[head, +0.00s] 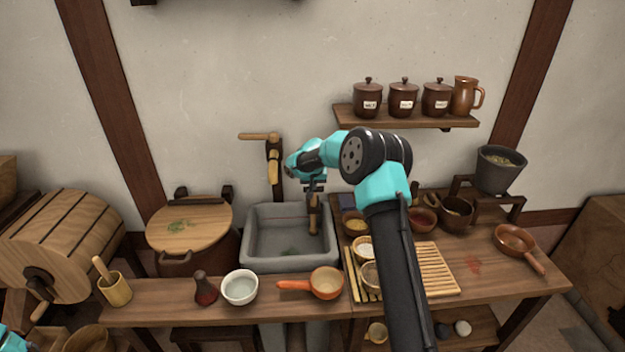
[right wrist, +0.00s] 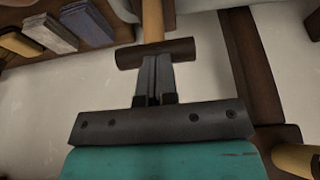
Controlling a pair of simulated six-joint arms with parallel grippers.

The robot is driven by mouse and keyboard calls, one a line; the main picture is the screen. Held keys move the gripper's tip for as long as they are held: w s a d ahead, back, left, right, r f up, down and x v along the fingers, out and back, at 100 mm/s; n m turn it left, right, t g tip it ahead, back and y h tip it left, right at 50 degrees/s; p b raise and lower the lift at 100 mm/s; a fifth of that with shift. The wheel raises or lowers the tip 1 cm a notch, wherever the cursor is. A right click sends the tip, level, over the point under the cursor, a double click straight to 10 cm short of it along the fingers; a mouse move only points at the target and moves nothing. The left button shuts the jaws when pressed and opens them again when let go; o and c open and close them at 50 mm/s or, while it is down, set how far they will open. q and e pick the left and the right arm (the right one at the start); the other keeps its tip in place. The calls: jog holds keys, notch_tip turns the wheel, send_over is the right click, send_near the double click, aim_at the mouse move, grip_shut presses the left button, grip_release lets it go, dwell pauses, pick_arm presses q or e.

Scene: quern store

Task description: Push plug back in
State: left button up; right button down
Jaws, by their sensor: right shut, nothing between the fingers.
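The plug (right wrist: 154,52), as I take it, has a dark wooden crossbar on a pale wooden shaft in the right wrist view. In the head view it appears as a small upright wooden piece (head: 313,217) at the right side of the grey stone sink (head: 250,266). My right gripper (right wrist: 154,68) is shut and empty, its fingertips at the crossbar, touching or very close. In the head view the right gripper (head: 314,192) points down just above the plug. Whether the plug is seated in a hole is not visible. My left gripper is out of view; only a teal bit of that arm shows.
A wooden spout (head: 273,167) stands behind the sink. A white bowl (head: 240,288), a dark red bottle (head: 205,289) and an orange pan (head: 326,283) stand along the front. Bowls and a slatted rack (head: 440,268) crowd the right counter. A jar shelf (head: 405,120) hangs above.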

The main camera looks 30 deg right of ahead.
jog(key=shift+f, duration=0.2)
jog(key=v, duration=1.4)
jog(key=shift+w+r, duration=0.25)
jog(key=shift+d, duration=0.1)
jog(key=s+a+f+m+g+y, duration=0.1)
jog(key=s+a+f+y, duration=0.3)
jog(key=s+a+f, duration=0.8)
jog(key=s+a+f+m+g+y, duration=0.1)
jog(key=s+a+f+y, duration=0.3)
jog(key=s+a+f, duration=0.8)
jog(key=s+d+f+n+g+h, duration=0.1)
jog(key=s+f+n, duration=0.4)
jog(key=s+f, duration=0.7)
jog(key=shift+s+f+h, duration=0.3)
jog(key=shift+s+h, duration=0.4)
jog(key=shift+s, duration=0.5)
